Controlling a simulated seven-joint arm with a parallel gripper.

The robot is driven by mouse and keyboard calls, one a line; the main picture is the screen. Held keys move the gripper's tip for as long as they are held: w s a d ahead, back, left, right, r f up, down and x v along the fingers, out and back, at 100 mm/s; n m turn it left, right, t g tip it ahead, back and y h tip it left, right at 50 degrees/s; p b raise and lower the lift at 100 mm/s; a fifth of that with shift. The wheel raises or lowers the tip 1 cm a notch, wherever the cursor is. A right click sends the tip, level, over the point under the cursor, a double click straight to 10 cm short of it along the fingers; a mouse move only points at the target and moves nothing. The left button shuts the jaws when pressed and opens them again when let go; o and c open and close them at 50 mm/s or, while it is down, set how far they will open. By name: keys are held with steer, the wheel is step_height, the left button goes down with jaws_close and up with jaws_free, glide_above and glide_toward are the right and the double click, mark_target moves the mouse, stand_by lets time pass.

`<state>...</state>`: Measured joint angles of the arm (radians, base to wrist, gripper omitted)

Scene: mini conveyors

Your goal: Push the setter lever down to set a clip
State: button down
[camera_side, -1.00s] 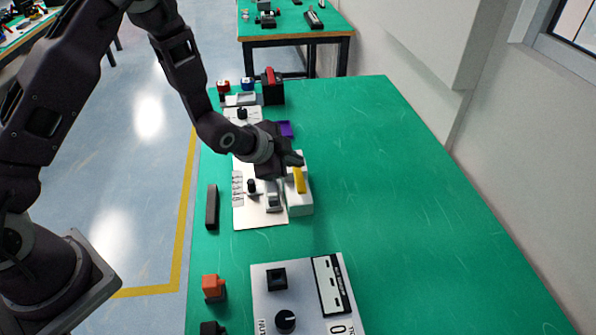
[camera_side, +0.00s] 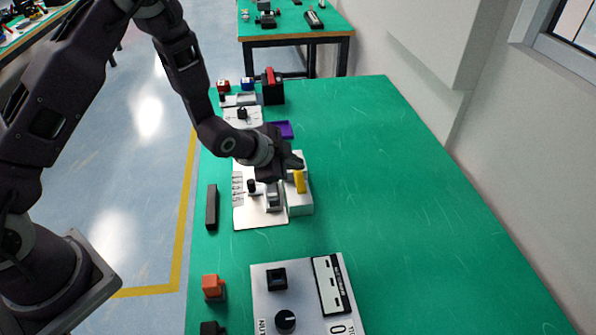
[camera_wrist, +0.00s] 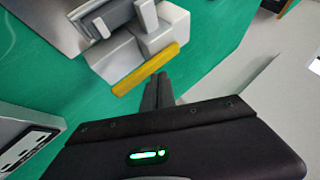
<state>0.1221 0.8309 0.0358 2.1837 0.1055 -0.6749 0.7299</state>
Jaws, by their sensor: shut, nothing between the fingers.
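The yellow setter lever (camera_side: 299,182) is on top of a white block-shaped device (camera_side: 300,206) on the green table. In the wrist view the lever (camera_wrist: 145,70) is a yellow bar along the near side of the white device (camera_wrist: 118,60). My gripper (camera_side: 298,163) is shut and empty, at the far end of the lever in the side view. In the wrist view its closed fingers (camera_wrist: 158,88) point at the lever's middle, very close to it. I cannot tell whether they touch. No clip can be made out.
A white panel (camera_side: 245,215) with a knob and a grey part (camera_side: 274,197) lies left of the device. A purple tray (camera_side: 285,129) is behind it. A larger panel (camera_side: 300,300) and an orange block (camera_side: 212,286) are nearer. The right of the table is clear.

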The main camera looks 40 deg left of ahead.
mark_target(294, 174)
steer(key=shift+f, duration=0.85)
stand_by(0.8)
stand_by(0.4)
steer(key=shift+r, duration=1.25)
steer(key=shift+r, duration=2.5)
